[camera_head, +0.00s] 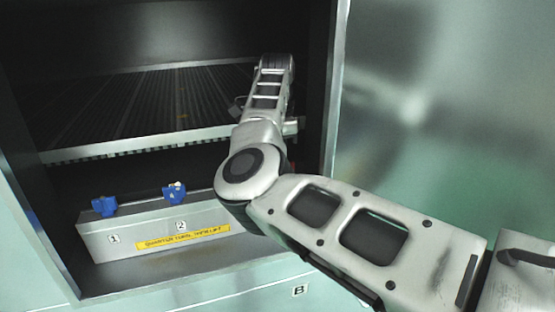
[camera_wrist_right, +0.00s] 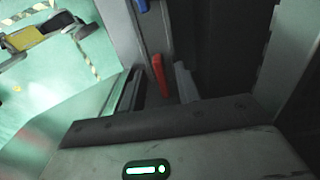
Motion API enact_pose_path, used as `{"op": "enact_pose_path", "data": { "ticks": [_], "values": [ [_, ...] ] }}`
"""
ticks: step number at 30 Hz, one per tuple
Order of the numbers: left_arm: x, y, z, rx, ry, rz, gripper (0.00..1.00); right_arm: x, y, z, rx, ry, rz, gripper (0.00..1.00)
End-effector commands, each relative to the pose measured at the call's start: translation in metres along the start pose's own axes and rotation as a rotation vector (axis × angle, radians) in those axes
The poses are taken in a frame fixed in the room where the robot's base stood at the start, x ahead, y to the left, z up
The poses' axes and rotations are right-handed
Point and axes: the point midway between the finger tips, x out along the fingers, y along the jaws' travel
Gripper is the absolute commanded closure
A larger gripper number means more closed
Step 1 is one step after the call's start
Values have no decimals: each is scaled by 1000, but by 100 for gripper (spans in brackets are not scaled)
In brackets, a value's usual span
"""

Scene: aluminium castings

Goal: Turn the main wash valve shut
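A red lever (camera_wrist_right: 157,75) shows in the right wrist view, and it may be the main wash valve's handle. My right gripper (camera_wrist_right: 159,80) is open, with a dark finger on each side of the lever and gaps visible. I cannot tell how deep the lever sits between the fingers. In the head view my right arm reaches into the cabinet and hides its gripper and almost all of the lever. Two blue valve handles (camera_head: 104,206) (camera_head: 175,192), marked 1 and 2, sit on a grey box (camera_head: 160,235) left of the arm. My left gripper is not in view.
A ribbed rack (camera_head: 150,105) spans the cabinet above the box. The cabinet's right frame (camera_head: 335,100) stands close beside my right arm. A yellow label (camera_head: 183,237) is on the box front. A blue part (camera_wrist_right: 143,5) shows beyond the red lever.

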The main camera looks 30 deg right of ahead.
Motion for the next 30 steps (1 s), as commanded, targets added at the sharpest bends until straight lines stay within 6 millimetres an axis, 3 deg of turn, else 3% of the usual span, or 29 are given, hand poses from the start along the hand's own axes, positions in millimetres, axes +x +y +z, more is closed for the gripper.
{"op": "enact_pose_path", "data": {
  "ticks": [4, 13, 16, 17, 30],
  "values": [
    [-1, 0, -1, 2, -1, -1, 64, 10, 0, 0, 0, 0, 0, 67],
    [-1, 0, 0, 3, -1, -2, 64, 12, 0, 0, 1, 0, -1, 67],
    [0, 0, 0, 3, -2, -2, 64, 12, 0, 0, 1, 0, -1, 95],
    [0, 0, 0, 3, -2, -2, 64, 12, 0, 0, 1, 0, -1, 100],
    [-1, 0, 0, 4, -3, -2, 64, 12, 0, 0, 55, 0, 1, 100]
  ]
}}
